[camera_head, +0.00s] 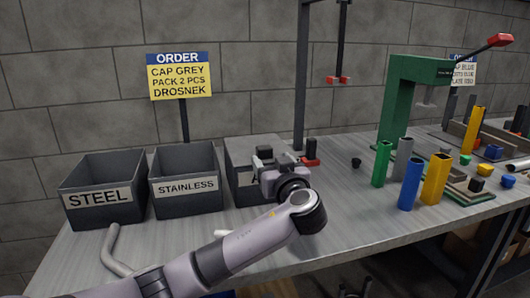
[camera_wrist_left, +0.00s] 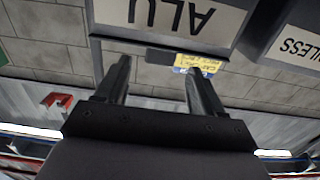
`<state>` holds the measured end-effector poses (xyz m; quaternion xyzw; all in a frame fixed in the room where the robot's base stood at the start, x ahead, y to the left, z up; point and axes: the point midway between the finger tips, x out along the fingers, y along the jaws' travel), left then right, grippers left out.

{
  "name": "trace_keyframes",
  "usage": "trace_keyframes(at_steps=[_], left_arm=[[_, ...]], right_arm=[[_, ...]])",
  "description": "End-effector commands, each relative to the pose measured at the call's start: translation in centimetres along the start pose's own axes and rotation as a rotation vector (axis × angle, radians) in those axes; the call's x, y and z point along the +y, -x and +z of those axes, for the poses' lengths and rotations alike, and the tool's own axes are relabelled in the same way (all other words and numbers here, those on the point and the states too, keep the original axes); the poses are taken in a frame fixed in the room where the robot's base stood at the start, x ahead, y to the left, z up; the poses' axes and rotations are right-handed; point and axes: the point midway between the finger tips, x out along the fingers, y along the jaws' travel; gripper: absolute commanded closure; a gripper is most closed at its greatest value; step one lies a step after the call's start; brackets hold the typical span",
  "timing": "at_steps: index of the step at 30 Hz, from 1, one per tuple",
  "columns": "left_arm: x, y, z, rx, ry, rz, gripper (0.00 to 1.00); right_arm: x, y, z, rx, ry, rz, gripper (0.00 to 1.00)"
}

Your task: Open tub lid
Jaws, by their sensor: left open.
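The third tub (camera_head: 235,172) stands right of two open tubs, and its top looks covered by a flat grey lid (camera_head: 243,148). My left arm hides much of its front. In the left wrist view this tub shows a label reading ALU (camera_wrist_left: 180,18), upside down. My left gripper (camera_head: 268,160) is at the tub's front right, near the lid edge. In the left wrist view its two fingers (camera_wrist_left: 162,75) are apart, pointing toward the tub. A small dark piece (camera_wrist_left: 165,55) shows between the fingertips; I cannot tell whether they touch it. My right gripper is not in view.
Open tubs labelled STEEL (camera_head: 100,198) and STAINLESS (camera_head: 186,187) stand at left. A bent grey tube (camera_head: 113,252) lies in front. A dark post with a red clamp (camera_head: 311,155) is close behind my gripper. Coloured upright tubes (camera_head: 435,178) and a green press (camera_head: 395,115) stand right.

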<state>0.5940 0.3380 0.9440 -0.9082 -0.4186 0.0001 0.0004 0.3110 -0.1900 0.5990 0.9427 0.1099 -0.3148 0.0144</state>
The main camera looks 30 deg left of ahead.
Motion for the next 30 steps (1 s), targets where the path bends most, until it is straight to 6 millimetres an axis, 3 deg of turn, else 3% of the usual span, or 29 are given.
trace_keyframes(at_steps=[9, 21, 22, 28, 30], left_arm=[[0.0, -4.6, -0.1, 0.002, -0.002, -0.002, 0.32], [0.0, -5.5, 0.0, 0.0, 0.0, 0.0, 0.32], [0.0, -5.5, 0.0, 0.0, 0.0, 0.0, 0.35], [0.0, -5.5, 0.0, 0.0, 0.0, 0.0, 1.0], [0.0, -5.5, 0.0, -0.001, 0.0, 0.0, 1.0]], right_arm=[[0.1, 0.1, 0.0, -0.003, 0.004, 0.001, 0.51], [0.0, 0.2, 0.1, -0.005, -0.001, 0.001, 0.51], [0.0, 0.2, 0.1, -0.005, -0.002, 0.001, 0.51], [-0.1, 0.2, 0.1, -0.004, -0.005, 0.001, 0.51], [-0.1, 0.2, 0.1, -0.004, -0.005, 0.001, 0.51]])
